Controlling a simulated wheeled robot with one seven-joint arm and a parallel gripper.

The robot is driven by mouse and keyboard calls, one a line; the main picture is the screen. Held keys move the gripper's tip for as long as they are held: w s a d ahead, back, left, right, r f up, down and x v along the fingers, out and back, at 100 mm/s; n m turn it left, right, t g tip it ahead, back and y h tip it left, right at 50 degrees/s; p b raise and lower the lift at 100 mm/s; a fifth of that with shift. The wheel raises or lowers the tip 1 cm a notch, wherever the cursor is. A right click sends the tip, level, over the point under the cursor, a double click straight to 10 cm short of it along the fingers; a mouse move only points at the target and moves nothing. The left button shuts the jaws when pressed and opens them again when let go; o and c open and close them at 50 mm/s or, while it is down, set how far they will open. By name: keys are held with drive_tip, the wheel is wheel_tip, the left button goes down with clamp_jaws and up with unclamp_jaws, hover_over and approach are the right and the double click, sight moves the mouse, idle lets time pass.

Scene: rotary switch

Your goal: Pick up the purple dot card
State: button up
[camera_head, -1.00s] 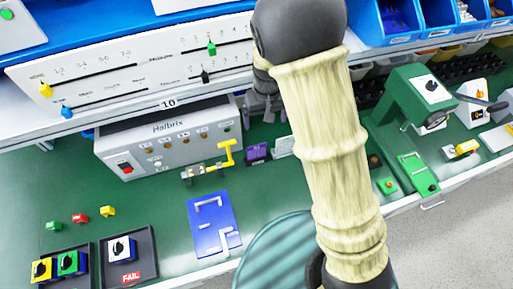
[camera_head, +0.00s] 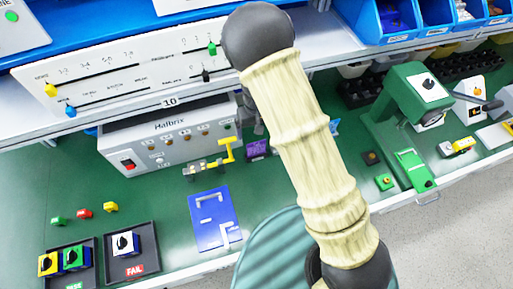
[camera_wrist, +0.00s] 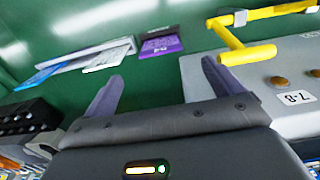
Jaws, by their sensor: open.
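The purple card (camera_head: 257,148) lies at the back of the green bench, just right of the yellow lever (camera_head: 228,150) and partly behind my arm. In the wrist view the purple card (camera_wrist: 160,43) shows beyond my fingertips, with a dark upper part and a purple lower strip; a dot on it is too small to tell. My gripper (camera_wrist: 161,72) is open with nothing between its two fingers, and the card is ahead of the gap, apart from them. In the head view my arm mostly hides the gripper.
White and blue cards (camera_wrist: 85,57) lie left of the purple card in the wrist view. The yellow lever (camera_wrist: 245,52) and the grey Halbrix box (camera_wrist: 275,90) are close to the right finger. A dark rack (camera_wrist: 28,115) stands at left. Green bench is clear between.

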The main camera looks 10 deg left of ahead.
sight(257, 142)
wheel_tip(257, 142, down, 5)
drive_tip(key=shift+f+p, duration=0.15)
drive_tip(key=shift+p, duration=0.35)
drive_tip(key=shift+d+f+p, duration=0.1)
drive_tip(key=shift+f+p, duration=0.35)
drive_tip(key=shift+f, duration=0.1)
drive_tip(key=shift+f+p, duration=0.75)
drive_tip(key=shift+f, duration=1.3)
drive_tip(key=c, duration=1)
